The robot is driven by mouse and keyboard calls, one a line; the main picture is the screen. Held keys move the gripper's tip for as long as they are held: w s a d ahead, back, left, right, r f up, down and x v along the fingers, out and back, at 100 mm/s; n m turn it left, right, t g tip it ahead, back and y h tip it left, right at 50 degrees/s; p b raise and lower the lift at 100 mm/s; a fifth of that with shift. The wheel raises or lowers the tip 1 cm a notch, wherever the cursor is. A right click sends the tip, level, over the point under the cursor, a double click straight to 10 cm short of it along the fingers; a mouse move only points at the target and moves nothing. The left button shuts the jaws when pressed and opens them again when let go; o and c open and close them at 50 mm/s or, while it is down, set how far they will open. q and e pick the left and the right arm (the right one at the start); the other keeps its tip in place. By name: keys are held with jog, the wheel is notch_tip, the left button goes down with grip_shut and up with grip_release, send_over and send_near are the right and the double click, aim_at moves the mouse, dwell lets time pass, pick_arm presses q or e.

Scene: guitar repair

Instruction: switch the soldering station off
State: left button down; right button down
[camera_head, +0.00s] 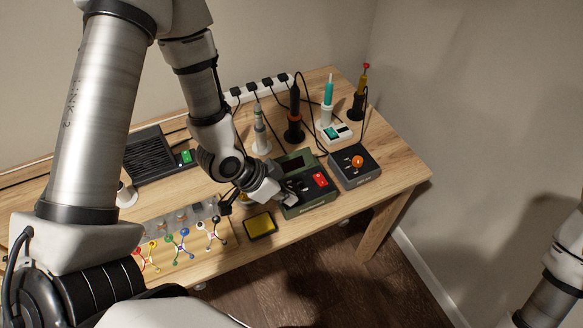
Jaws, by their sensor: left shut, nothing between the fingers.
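The soldering station appears to be the dark green box (294,164) with a dark display and a lit red switch (320,179) on its right front part. It sits near the front edge of the workbench. My left gripper (287,198) is shut and empty, over the left front part of this box, to the left of the red switch. The gripper and wrist hide part of the box's left side. Whether the fingertips touch the box cannot be told. Only a part of my right arm shows at the lower right edge; its gripper is out of view.
A dark box with an orange knob (357,161) stands right of the station. Behind are a black-and-orange tool (294,114), a teal tool (328,91) and a power strip (262,91).

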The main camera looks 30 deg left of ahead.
pick_arm(q)
jog(key=shift+w+a+r+t, duration=0.5)
jog(key=shift+w+r+t, duration=0.9)
jog(key=shift+w+r, duration=1.55)
send_over(320, 180)
jog(key=s, duration=0.2)
jog(key=f, duration=0.5)
jog(key=shift+w+d+f+p, duration=0.1)
jog(key=shift+w+f+p, duration=0.1)
jog(key=shift+f+p, duration=0.2)
notch_tip(320, 180, down, 3)
jog(key=shift+s+r, duration=0.1)
jog(key=shift+r, duration=0.1)
jog(key=shift+f, duration=0.6)
pick_arm(e)
jog(key=shift+r, duration=0.3)
